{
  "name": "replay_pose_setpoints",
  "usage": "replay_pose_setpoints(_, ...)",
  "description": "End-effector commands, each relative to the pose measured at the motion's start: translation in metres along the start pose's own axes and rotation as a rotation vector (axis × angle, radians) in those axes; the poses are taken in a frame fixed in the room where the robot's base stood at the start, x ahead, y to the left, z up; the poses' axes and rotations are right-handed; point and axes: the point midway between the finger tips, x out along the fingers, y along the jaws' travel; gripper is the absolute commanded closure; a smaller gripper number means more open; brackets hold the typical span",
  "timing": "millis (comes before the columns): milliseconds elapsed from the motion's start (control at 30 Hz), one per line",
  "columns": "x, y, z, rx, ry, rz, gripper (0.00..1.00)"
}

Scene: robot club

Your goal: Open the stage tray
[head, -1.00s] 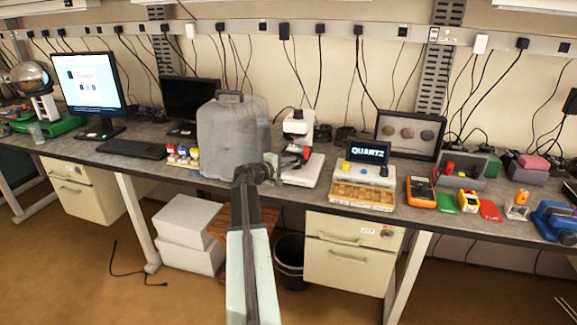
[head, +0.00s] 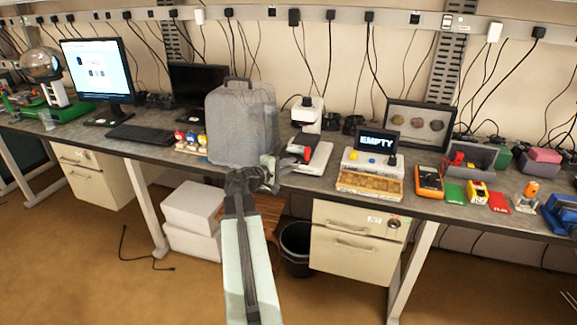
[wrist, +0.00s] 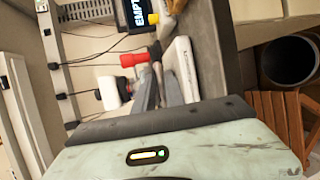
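A white microscope-like instrument (head: 308,115) with a red-and-black part (head: 299,152) and a white base (head: 315,158) stands on the bench. A red knob-like part (wrist: 131,59) and a white slab (wrist: 186,62) show in the wrist view. I cannot clearly make out a stage tray on the instrument. My gripper (head: 268,172) is at the bench's front edge, just left of the instrument's base. In the wrist view, grey finger-like parts (wrist: 157,88) point toward the instrument. Their gap is unclear, and I see nothing held.
A grey translucent covered case (head: 240,122) stands close behind my gripper. Right of the instrument is a console (head: 373,160) with a tan compartment tray and a screen reading "EMPTY". A multimeter (head: 429,181) lies farther right. A drawer cabinet (head: 352,240) and a bin (head: 296,248) are below.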

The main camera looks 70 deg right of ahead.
Motion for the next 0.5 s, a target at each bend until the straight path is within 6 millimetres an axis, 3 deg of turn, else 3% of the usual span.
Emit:
replay_pose_setpoints(67, 0.001, -0.003, 0.002, 0.005, -0.006, -0.009, 0.69)
replay_pose_setpoints(367, -0.001, -0.002, 0.001, 0.004, -0.002, -0.006, 0.69)
replay_pose_setpoints(500, -0.019, 0.000, 0.001, 0.002, 0.000, -0.005, 0.69)
